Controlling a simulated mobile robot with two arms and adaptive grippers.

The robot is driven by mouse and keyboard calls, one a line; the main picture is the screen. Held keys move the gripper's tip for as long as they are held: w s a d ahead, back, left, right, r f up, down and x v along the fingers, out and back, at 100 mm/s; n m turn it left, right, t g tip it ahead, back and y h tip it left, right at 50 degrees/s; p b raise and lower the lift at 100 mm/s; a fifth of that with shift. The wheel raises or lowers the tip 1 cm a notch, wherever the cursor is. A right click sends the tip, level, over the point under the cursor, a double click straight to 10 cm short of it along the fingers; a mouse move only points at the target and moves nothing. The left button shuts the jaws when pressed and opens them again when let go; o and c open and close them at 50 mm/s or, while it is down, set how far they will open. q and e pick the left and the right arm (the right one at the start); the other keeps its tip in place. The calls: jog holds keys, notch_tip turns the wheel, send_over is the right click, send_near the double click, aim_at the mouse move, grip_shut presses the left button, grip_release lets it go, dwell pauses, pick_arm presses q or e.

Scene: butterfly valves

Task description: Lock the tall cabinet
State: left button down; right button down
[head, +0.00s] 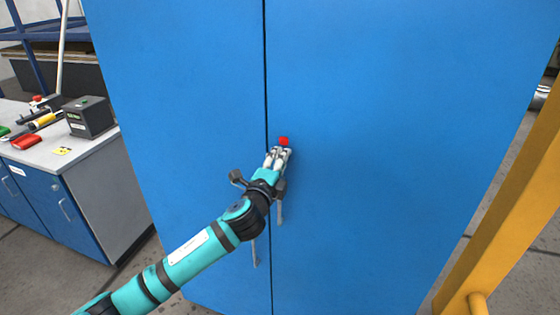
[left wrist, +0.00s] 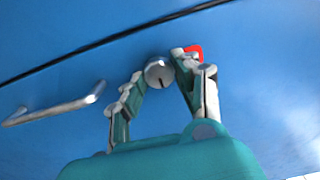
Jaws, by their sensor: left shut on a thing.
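The tall blue cabinet (head: 400,120) fills the middle of the head view, and its two doors meet at a dark vertical seam. A round silver lock with a slot (left wrist: 159,72) sits beside the seam. My left gripper (head: 279,153) is at it, with its fingers on both sides of the lock, shut on it. A small red piece (head: 284,141) shows just above the fingertips; in the left wrist view it is partly behind the right finger. In the head view the fingers hide the lock. My right gripper is not in view.
Metal door handles (head: 254,250) stand out below the lock, near my arm; one also shows in the left wrist view (left wrist: 55,110). A workbench with tools (head: 105,146) stands at the left. A yellow post (head: 508,215) is at the right.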

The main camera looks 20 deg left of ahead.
pick_arm(q)
jog(key=c, duration=1)
grip_release()
jog(key=shift+o, duration=0.2)
jog(key=s, duration=1.2)
jog(key=shift+a, duration=0.15)
